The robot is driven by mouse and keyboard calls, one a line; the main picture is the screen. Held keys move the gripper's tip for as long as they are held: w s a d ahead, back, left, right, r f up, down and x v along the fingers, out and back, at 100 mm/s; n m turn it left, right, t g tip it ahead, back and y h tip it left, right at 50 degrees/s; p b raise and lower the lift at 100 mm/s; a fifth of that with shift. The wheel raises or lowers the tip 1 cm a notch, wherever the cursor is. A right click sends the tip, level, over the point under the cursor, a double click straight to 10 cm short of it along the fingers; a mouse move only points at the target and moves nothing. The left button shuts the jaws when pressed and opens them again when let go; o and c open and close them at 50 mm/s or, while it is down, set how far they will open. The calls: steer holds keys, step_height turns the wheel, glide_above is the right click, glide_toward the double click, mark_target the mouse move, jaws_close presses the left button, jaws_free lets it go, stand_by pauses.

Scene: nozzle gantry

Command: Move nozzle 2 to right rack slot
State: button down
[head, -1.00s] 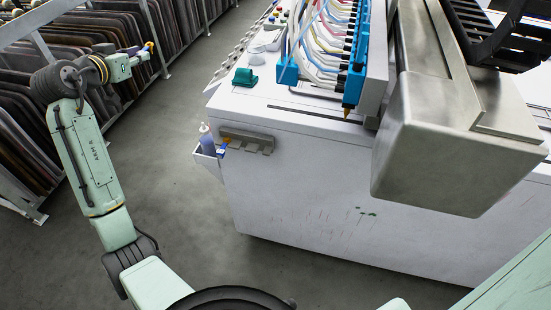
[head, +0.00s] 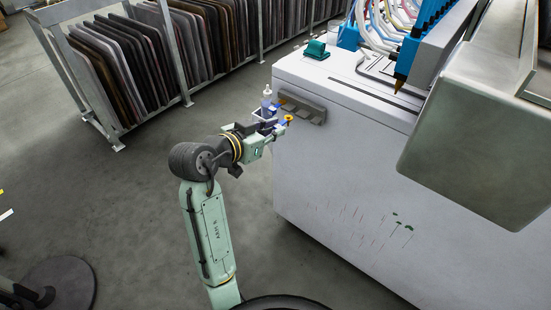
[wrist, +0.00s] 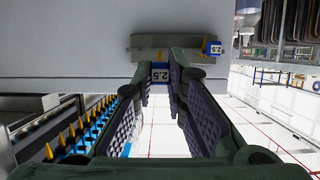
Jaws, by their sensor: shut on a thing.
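My gripper (head: 283,121) is in front of the grey rack (head: 312,112) on the machine's side. In the wrist view my gripper (wrist: 161,80) is shut on a nozzle with a blue block (wrist: 160,74) labelled 2.5. A yellow part of this nozzle (head: 289,119) shows in the head view. The rack (wrist: 143,43) lies just beyond it; I cannot tell whether nozzle and rack touch. Another blue-tagged nozzle (wrist: 213,48), also labelled 2.5, sits at the rack's right end in the wrist view, which looks upside down.
The machine's gantry (head: 470,110) with a hanging nozzle (head: 399,83) is at right. Several nozzles (wrist: 75,130) show at lower left in the wrist view.

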steer(key=shift+d+f, duration=0.55)
steer(key=shift+d, duration=0.25)
steer(key=shift+d+f, duration=0.5)
steer(key=shift+d, duration=0.25)
steer(key=shift+w+d, duration=0.8)
steer(key=shift+w, duration=0.3)
steer(key=shift+w+d, duration=0.8)
steer(key=shift+w, duration=0.3)
stand_by(1.6)
steer(key=shift+f, duration=0.2)
stand_by(0.9)
steer(key=c, duration=1.5)
jaws_free()
steer(key=shift+c, duration=0.2)
